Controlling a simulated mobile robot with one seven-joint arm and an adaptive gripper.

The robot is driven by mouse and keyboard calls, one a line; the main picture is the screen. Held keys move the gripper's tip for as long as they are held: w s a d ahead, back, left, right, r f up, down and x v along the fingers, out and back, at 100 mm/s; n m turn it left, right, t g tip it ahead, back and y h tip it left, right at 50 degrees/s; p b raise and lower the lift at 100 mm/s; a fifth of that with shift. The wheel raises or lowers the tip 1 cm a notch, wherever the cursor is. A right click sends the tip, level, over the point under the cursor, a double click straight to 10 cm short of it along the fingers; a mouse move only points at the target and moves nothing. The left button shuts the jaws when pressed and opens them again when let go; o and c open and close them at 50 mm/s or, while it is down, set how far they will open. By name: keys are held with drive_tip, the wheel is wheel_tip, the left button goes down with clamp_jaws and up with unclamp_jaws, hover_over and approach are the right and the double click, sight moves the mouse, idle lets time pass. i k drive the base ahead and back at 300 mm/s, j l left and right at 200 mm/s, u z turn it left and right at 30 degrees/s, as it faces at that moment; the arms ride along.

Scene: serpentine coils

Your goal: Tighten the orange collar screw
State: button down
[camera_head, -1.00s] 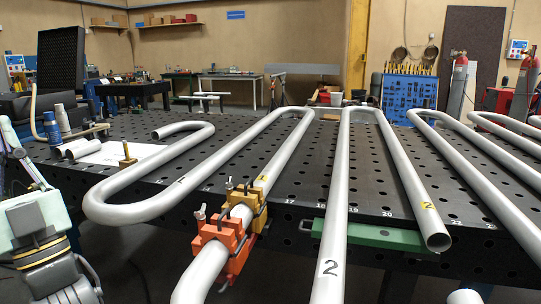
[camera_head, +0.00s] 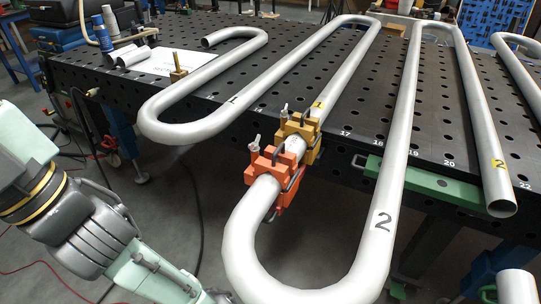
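The orange collar (camera_head: 272,180) is clamped around a grey serpentine pipe (camera_head: 247,225), near the front edge of the table. Its screw (camera_head: 254,144) stands up on the collar's upper left side, with a pale, wing-like head. A dark bent bar shows across the top of the collar. A yellow collar (camera_head: 302,133) with a similar screw (camera_head: 284,112) sits just behind it on the same pipe run. My arm comes in at the lower left, apart from the collars. My gripper is not in view.
The black perforated table (camera_head: 340,110) carries several pipe coils. A green bar (camera_head: 432,183) lies at its front edge. Short pipe pieces, a white sheet (camera_head: 165,62) and a brass-coloured post (camera_head: 178,66) are at the left. The pipe bend overhangs the front edge.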

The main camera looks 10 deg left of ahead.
sight(255, 145)
drive_tip(key=j+u, duration=0.15)
drive_tip(key=j, duration=0.25)
drive_tip(key=i+j+u, duration=0.1)
drive_tip(key=j, duration=0.25)
drive_tip(key=i+j+u, duration=0.15)
drive_tip(key=j, duration=0.25)
drive_tip(key=j+u, duration=0.15)
drive_tip(key=j, duration=0.2)
drive_tip(key=i, duration=0.05)
